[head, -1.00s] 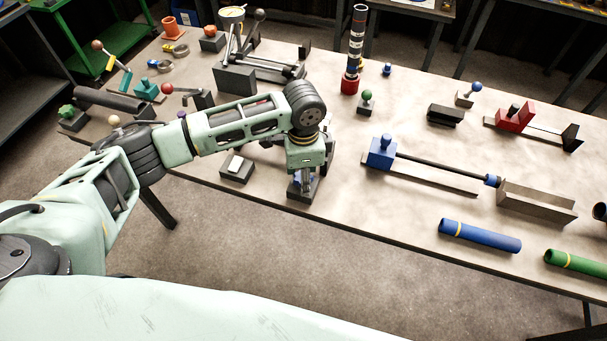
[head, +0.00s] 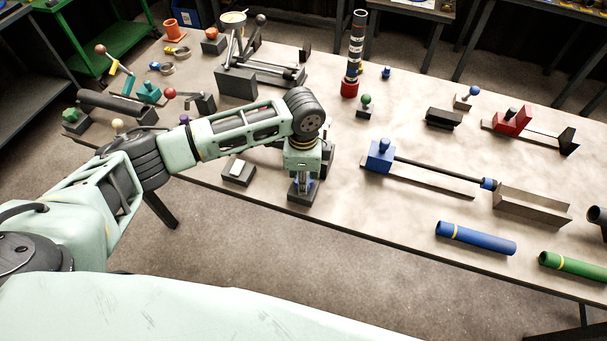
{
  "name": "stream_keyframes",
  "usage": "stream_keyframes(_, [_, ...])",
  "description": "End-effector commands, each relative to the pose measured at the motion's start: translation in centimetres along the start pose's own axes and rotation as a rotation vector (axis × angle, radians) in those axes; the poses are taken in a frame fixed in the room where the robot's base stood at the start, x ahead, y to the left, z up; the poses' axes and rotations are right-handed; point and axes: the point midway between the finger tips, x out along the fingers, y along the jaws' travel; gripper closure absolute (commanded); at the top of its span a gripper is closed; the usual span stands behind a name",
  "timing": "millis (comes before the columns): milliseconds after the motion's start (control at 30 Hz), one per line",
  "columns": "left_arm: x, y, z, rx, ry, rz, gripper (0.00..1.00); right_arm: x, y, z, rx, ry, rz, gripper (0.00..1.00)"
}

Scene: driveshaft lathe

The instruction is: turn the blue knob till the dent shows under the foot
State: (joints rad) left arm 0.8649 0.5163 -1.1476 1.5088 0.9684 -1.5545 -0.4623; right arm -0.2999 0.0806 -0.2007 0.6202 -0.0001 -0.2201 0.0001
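My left gripper (head: 301,188) points straight down over a small dark block (head: 303,196) at the table's front edge. A little blue (head: 313,184) shows at the fingers, on top of this block; it looks like the blue knob, mostly hidden by the gripper. The fingers are at the knob's height, but whether they are closed on it is too small to tell. I cannot make out a dent or a foot here. My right gripper is not in view.
A dark block with a pale top (head: 239,172) stands just left of my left gripper. To the right is a blue clamp block (head: 379,157) with a long shaft. Blue (head: 476,238) and green (head: 573,266) tubes lie near the front edge. A banded column (head: 354,55) stands behind.

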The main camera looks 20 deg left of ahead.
Motion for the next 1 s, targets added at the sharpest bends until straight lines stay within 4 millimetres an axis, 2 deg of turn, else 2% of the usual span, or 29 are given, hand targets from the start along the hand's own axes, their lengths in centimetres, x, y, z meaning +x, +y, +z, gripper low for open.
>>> stream_keyframes(33, [0.3, 0.5, -0.1, 0.005, -0.001, 0.013, 0.95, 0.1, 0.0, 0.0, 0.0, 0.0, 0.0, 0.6])
stream_keyframes(200, [0.3, 0.6, -0.1, 0.004, -0.001, 0.014, 0.95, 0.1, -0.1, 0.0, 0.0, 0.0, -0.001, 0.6])
stream_keyframes(233, [0.3, 0.6, -0.1, 0.004, -0.001, 0.014, 0.67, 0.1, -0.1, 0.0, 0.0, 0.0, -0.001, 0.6])
stream_keyframes(367, [0.3, 0.5, -0.1, 0.003, -0.002, 0.012, 0.55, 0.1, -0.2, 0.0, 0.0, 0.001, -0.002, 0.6])
stream_keyframes(733, [-0.3, 0.2, 0.0, 0.0, 0.0, 0.005, 0.55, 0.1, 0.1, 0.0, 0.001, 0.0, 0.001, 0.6])
stream_keyframes(867, [-2.1, 0.1, -0.1, 0.001, 0.002, 0.003, 0.55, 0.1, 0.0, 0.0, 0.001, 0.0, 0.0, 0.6])
stream_keyframes(1000, [-5.1, 0.1, -0.1, 0.001, 0.002, 0.002, 0.55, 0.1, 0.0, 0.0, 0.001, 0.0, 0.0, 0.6])
